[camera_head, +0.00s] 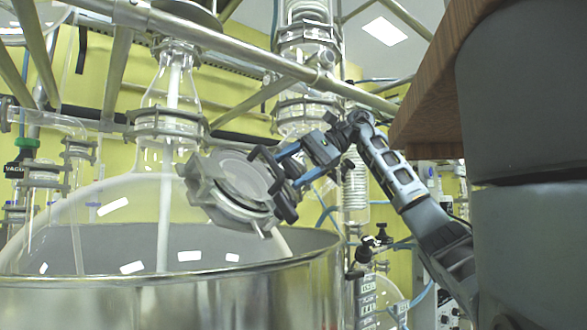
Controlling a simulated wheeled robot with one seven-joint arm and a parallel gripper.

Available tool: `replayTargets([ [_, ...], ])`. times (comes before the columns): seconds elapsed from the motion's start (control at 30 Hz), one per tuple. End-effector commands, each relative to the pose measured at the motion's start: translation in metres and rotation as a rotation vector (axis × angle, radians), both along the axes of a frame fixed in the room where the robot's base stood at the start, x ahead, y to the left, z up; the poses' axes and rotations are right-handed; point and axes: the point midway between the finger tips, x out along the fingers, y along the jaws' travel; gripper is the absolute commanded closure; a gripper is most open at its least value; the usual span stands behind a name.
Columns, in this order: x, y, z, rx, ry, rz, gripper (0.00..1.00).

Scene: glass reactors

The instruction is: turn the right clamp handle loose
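A round glass port with a grey metal clamp ring (212,200) sits on the shoulder of the large glass vessel, tilted toward the right. My gripper (279,183) is at the right side of this clamp. Its two blue-and-black fingers are spread apart, one upper and one lower, beside the clamp's right edge. The right clamp handle is not clearly distinguishable from the dark fingertips there. I cannot tell whether the fingers touch it. My arm reaches in from the lower right.
The large glass vessel (110,215) sits in a shiny metal bath (180,305). Metal frame bars (225,45) cross above my gripper. A glass column (305,45) stands behind it. A wood-edged dark body fills the right side.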

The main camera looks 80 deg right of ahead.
Motion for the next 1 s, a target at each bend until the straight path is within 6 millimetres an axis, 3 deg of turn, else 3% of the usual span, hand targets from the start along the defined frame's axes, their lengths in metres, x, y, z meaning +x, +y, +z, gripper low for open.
replayTargets([
  [0.07, 0.001, -0.001, 0.003, -0.002, -0.009, -0.006, 0.54],
  [0.1, 0.001, -0.001, 0.003, -0.003, -0.008, -0.005, 0.20],
  [0.27, 0.001, 0.000, 0.002, -0.001, -0.005, -0.003, 0.04],
  [0.67, -0.008, -0.004, 0.005, 0.000, -0.004, -0.003, 0.04],
  [0.8, -0.026, -0.013, 0.017, -0.001, -0.006, -0.006, 0.04],
  [1.0, -0.068, -0.032, 0.016, 0.002, -0.005, -0.006, 0.04],
])
